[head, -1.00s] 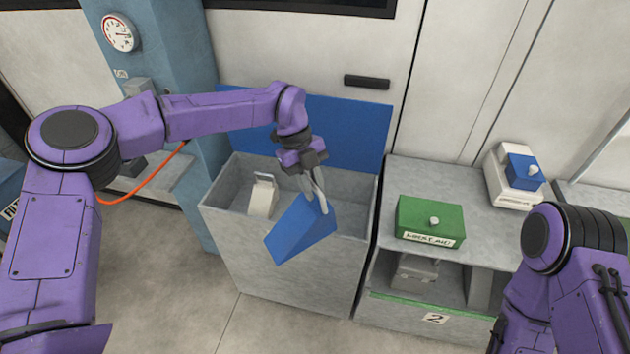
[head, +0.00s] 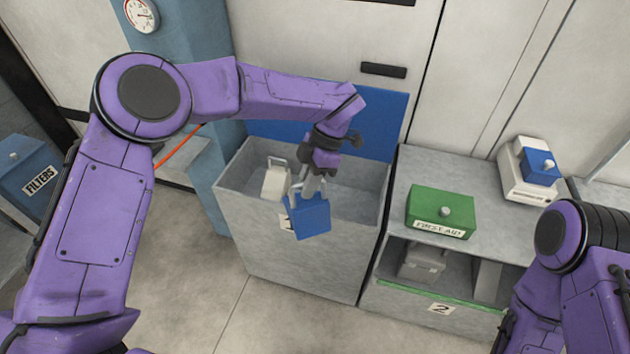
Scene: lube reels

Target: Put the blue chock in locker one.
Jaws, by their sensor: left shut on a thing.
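The blue chock (head: 312,218) hangs from my left gripper (head: 308,188), which is shut on it. It is in front of the front wall of an open grey locker (head: 300,262), near the rim, and partly covers a white label on that wall. I cannot read the number on that label. The locker's blue lid (head: 385,122) stands raised at the back. A cream object with a handle (head: 276,181) is inside the locker, left of my gripper. My right arm shows at the right edge, but its gripper is out of view.
A grey locker marked 2 (head: 398,300) stands to the right, its front open, with a grey case (head: 421,260) inside. A green first aid box (head: 440,210) and a white box with a blue top (head: 527,170) sit on it. A blue filters bin (head: 25,178) is far left.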

